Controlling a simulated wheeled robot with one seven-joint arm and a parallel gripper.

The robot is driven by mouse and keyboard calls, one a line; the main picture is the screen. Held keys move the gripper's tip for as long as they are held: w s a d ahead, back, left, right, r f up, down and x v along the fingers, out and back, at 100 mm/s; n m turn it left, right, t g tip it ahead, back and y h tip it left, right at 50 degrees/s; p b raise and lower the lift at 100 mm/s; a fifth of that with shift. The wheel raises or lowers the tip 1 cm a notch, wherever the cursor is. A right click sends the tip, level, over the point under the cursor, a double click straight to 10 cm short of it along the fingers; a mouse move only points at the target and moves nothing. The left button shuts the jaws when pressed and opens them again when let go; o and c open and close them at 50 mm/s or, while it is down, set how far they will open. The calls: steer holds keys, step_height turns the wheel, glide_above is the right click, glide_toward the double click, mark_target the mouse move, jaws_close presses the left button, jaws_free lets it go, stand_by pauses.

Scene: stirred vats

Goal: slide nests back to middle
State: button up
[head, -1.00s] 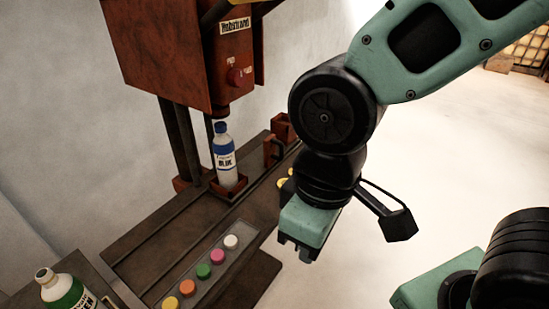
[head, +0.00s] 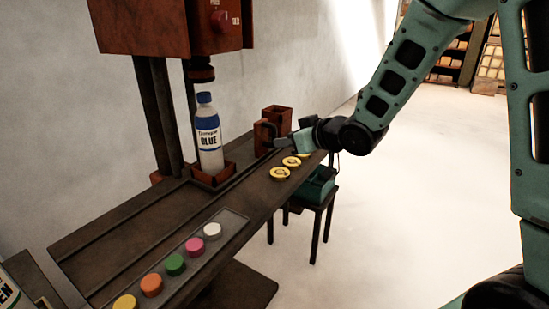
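One nest (head: 214,176) stands below the machine head and holds an upright bottle (head: 208,143) with a blue cap and a label reading BLUE. Another nest (head: 277,116), a taller open box, stands further back to the right.
The rust-red machine (head: 165,25) hangs over the bottle. Yellow discs (head: 280,173) lie on the bench edge below my gripper. A strip (head: 228,226) of coloured buttons is in front.

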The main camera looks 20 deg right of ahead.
mark_target(276, 134)
steer(key=w+d+f+t+y+b, duration=0.2)
steer(key=d+f+t+y+b, duration=0.15)
steer(key=d+f+b, duration=0.5)
steer(key=shift+t+h, duration=0.25)
steer(key=x, duration=0.5)
steer(key=r+p+x, duration=0.1)
steer(key=x, duration=0.4)
steer(key=d+r+x, duration=0.1)
steer(key=x, duration=0.5)
steer(key=shift+w+r, duration=0.25)
steer(key=shift+w, duration=0.15)
steer(key=shift+c, duration=0.4)
jaws_close()
